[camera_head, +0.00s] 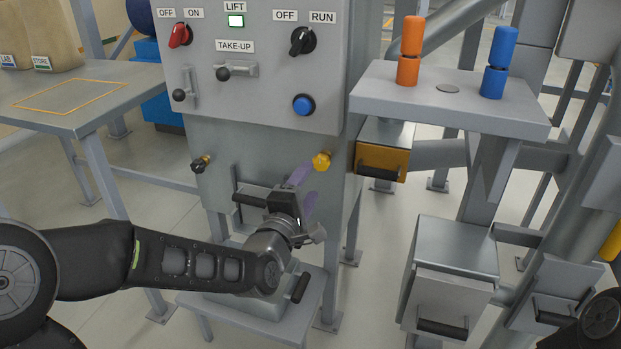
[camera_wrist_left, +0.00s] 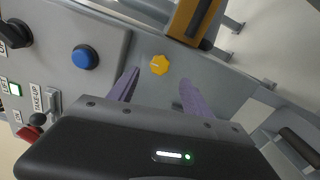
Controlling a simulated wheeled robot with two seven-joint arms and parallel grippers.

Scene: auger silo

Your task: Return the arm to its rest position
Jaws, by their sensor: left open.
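My left arm (camera_head: 190,262) comes in from the left and reaches in front of the grey control cabinet (camera_head: 265,150). My left gripper (camera_head: 303,190) has purple fingers and is just below the yellow knob (camera_head: 321,161). In the left wrist view my left gripper (camera_wrist_left: 158,92) is open, its fingers apart and empty, with the yellow knob (camera_wrist_left: 159,65) beyond the gap between them. I cannot tell how far the knob is from the fingertips. A dark piece of my right arm (camera_head: 602,318) shows at the lower right edge; its gripper is out of view.
The cabinet has a red switch (camera_head: 180,36), a black switch (camera_head: 303,41), and a blue button (camera_head: 304,104). A shelf (camera_head: 400,98) with orange and blue cylinders juts out to the right. A low stand (camera_head: 300,320) is below the arm. A table (camera_head: 90,95) stands at left.

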